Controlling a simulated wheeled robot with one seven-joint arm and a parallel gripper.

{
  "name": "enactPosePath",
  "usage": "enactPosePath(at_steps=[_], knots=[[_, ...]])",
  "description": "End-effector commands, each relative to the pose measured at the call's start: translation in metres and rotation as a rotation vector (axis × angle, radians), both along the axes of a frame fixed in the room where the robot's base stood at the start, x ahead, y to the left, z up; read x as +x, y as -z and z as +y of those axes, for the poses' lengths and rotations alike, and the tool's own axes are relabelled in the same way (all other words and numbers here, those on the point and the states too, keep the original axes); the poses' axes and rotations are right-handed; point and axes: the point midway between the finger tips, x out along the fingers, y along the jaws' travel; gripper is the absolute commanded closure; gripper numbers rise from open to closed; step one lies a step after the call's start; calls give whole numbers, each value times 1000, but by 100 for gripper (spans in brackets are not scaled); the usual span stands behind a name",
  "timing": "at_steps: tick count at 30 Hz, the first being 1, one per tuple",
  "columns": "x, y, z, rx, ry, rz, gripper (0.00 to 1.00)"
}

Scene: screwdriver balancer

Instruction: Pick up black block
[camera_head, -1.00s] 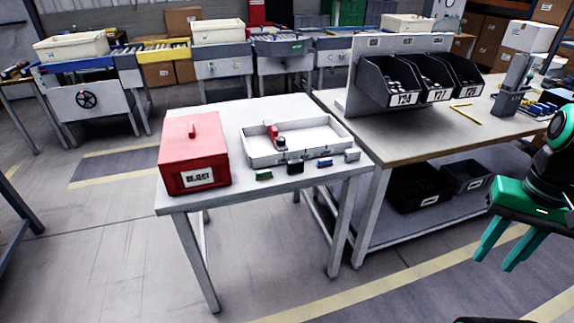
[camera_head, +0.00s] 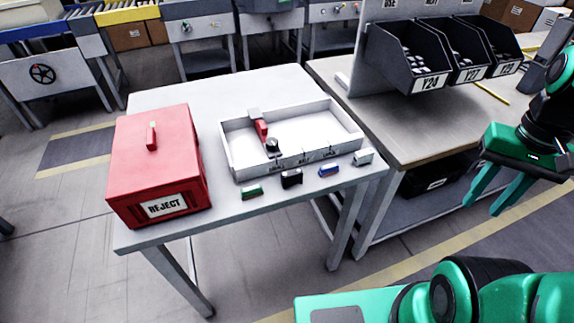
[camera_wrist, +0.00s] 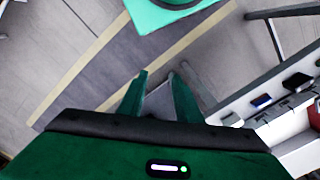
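The black block (camera_head: 291,179) sits on the grey-white table near its front edge, just in front of the shallow tray. It lies between a green block (camera_head: 252,192) and a blue block (camera_head: 329,171). In the wrist view the black block (camera_wrist: 298,82) shows at the right edge. My gripper (camera_head: 483,208) is open and empty, to the right of the table and well apart from the block. In the wrist view its two green fingers (camera_wrist: 158,76) stand apart over the floor.
A white tray (camera_head: 228,165) with a red item inside stands behind the blocks. A grey block (camera_head: 363,157) is at the right. A red REJECT box (camera_head: 155,170) stands at the table's left. A workbench (camera_head: 390,140) with black bins (camera_head: 410,65) is behind right.

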Motion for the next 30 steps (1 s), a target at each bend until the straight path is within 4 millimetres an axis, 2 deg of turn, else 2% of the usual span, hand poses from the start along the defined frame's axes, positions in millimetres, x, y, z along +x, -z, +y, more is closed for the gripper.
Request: enactPosePath(at_steps=[9, 11, 12, 14, 17, 20, 26, 30], knots=[[0, 0, 0, 0, 1, 0, 69], [0, 0, 0, 0, 1, 0, 61], [-8, -3, 1, 1, 1, -8, 61], [-8, -5, 1, 2, 6, -10, 61], [6, -2, 4, 9, 21, 2, 61], [30, 4, 13, 28, 50, 23, 61], [84, 27, 43, 110, 131, 78, 61], [118, 48, 70, 193, 194, 127, 61]])
